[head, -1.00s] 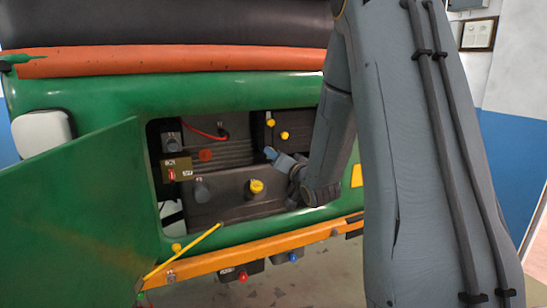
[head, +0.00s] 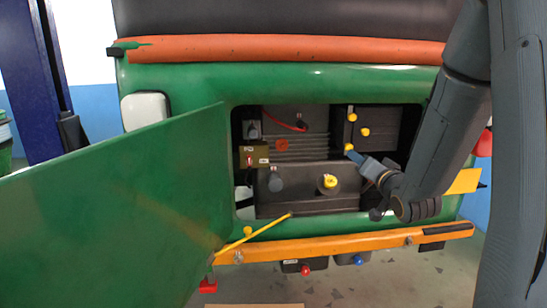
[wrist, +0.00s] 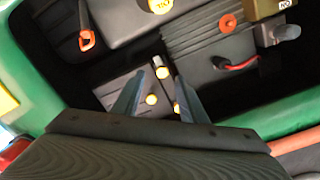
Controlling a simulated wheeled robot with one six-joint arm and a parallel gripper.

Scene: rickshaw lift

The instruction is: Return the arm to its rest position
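My arm reaches in from the right of the head view. My gripper (head: 358,157) is at the right part of the open green compartment, in front of the dark box with yellow caps (head: 383,122). In the wrist view the two fingers of my gripper (wrist: 160,76) stand apart, with nothing held between them. Yellow caps (wrist: 151,99) show behind the gap. I cannot tell whether a fingertip touches a cap.
The green door (head: 110,215) stands open at the left, with a yellow rod (head: 255,233) at its lower edge. The compartment also holds a box with a yellow cap (head: 329,181) and a red cable (head: 287,123). An orange bar (head: 345,245) runs below.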

